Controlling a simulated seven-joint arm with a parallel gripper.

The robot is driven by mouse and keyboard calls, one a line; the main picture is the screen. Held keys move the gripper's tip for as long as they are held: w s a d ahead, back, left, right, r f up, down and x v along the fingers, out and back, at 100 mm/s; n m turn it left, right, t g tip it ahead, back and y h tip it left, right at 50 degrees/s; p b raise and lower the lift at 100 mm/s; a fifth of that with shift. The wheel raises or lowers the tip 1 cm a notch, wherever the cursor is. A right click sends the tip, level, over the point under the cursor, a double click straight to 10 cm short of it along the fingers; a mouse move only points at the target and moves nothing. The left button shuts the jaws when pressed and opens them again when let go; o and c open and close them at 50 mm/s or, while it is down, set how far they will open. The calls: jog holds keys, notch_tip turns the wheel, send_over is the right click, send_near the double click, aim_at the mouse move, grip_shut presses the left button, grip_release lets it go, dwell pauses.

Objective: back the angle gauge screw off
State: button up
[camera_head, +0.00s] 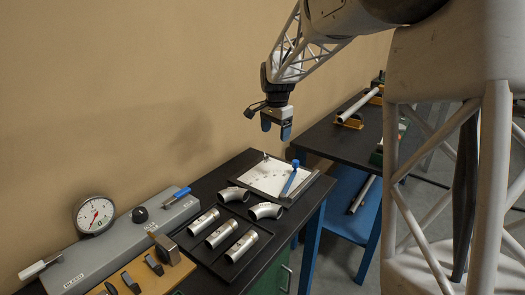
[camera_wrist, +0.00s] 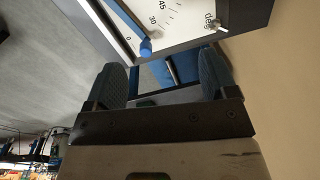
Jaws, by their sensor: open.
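The angle gauge is a white plate (camera_head: 262,177) with a dark frame on the near bench; in the wrist view its white face (camera_wrist: 182,22) shows angle numbers and "deg". A blue pointer arm (camera_head: 290,181) lies across it, with a blue end (camera_wrist: 146,47) near the scale. A small silver screw (camera_wrist: 221,27) stands at the plate's edge beside "deg"; a small pale upright pin (camera_head: 265,155) at the back edge in the head view may be the same screw. My gripper (camera_head: 277,128) is open and empty, above the gauge and apart from it; its fingers (camera_wrist: 162,80) also show in the wrist view.
Several metal pipe pieces (camera_head: 221,233) lie in a dark tray left of the gauge. A grey box (camera_head: 125,243) with a round dial (camera_head: 95,214) stands at the far left. Another dark table (camera_head: 345,138) stands at the right. The air around my gripper is clear.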

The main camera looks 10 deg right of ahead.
aim_at(266, 156)
jog(key=w+f+m, duration=0.1)
jog(key=w+f, duration=0.1)
jog(key=w, duration=0.2)
jog(key=w+f+m, duration=0.1)
jog(key=w+f, duration=0.2)
jog(key=w, duration=0.2)
jog(key=w+a+f+m, duration=0.1)
jog(key=w+f, duration=0.2)
jog(key=w, duration=0.1)
jog(key=shift+w+g, duration=0.3)
jog(key=shift+w, duration=0.1)
jog(key=shift+f, duration=3.85)
jog(key=c, duration=0.9)
jog(key=shift+c, duration=0.2)
